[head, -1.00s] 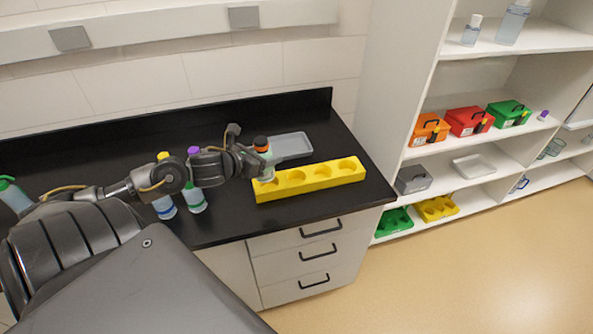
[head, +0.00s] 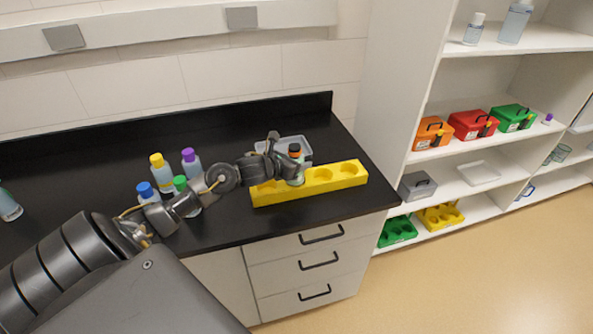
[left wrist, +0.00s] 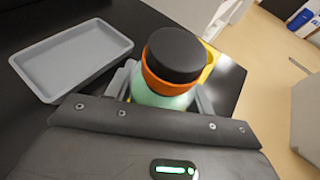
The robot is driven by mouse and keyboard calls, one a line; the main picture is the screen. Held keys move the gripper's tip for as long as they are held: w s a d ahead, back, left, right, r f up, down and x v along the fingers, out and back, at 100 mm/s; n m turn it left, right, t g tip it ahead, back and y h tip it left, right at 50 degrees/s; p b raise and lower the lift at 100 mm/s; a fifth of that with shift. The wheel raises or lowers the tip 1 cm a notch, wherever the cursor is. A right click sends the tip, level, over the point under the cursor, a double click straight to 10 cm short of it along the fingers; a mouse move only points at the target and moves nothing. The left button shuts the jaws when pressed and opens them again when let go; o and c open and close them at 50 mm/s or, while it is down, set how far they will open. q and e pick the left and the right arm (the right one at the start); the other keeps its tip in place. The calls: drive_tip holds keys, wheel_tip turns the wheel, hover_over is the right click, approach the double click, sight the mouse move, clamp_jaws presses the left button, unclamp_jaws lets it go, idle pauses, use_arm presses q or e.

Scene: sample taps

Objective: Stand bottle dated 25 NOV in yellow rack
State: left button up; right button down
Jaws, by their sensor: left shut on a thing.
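My left gripper (head: 287,166) is shut on a bottle with a black cap and an orange band (head: 294,151). The bottle also shows in the left wrist view (left wrist: 172,70), roughly upright between the fingers; no date can be read on it. The yellow rack (head: 336,178) lies on the black counter, with a row of round holes. The held bottle is over the rack's middle part; I cannot tell whether its base is inside a hole. The gripper covers part of the rack's left half. My right gripper is not in view.
A grey tray (left wrist: 70,60) lies behind the rack. Bottles with yellow (head: 157,160), purple (head: 189,156), blue (head: 146,190) and green (head: 180,183) caps stand left of the gripper. Another bottle (head: 8,205) is at the far left. Shelves (head: 470,150) stand at the right.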

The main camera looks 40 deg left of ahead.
use_arm(q)
drive_tip(key=f, duration=0.1)
drive_tip(key=f+b, duration=0.1)
drive_tip(key=f, duration=0.2)
drive_tip(key=shift+w+b, duration=0.3)
drive_tip(key=shift+r, duration=0.15)
drive_tip(key=o, duration=1.2)
drive_tip(key=shift+s, duration=0.1)
drive_tip(key=shift+b+v, duration=1.15)
drive_tip(key=shift+v, duration=4.8)
drive_tip(key=shift+r, duration=0.1)
